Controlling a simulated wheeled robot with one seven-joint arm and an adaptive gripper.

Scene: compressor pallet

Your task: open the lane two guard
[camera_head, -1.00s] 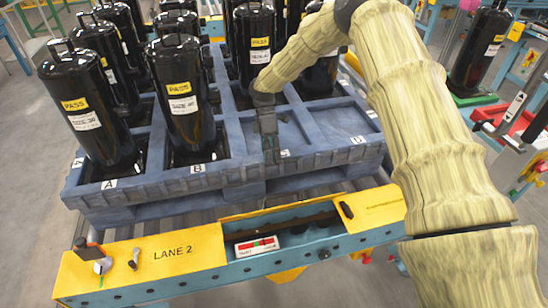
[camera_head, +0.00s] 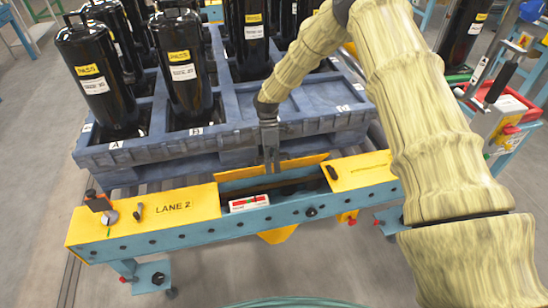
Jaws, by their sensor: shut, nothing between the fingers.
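The lane two unit is a teal beam with yellow top covers, in front of the blue pallet. Its left yellow cover (camera_head: 175,211) reads "LANE 2". Its right yellow cover (camera_head: 362,172) has a small black handle (camera_head: 332,172). Between them is an uncovered recess, with a white indicator (camera_head: 249,203) marked red and green. Which piece is the guard, I cannot tell. My gripper (camera_head: 271,169) points down, shut and empty, at the back edge of the recess. Contact there cannot be told.
The blue pallet (camera_head: 190,146) behind holds several black compressors with PASS labels; its front right bays are empty. An orange-and-black lever (camera_head: 100,203) and a black peg (camera_head: 138,212) stand on the left cover. A red tray (camera_head: 506,105) is at the right.

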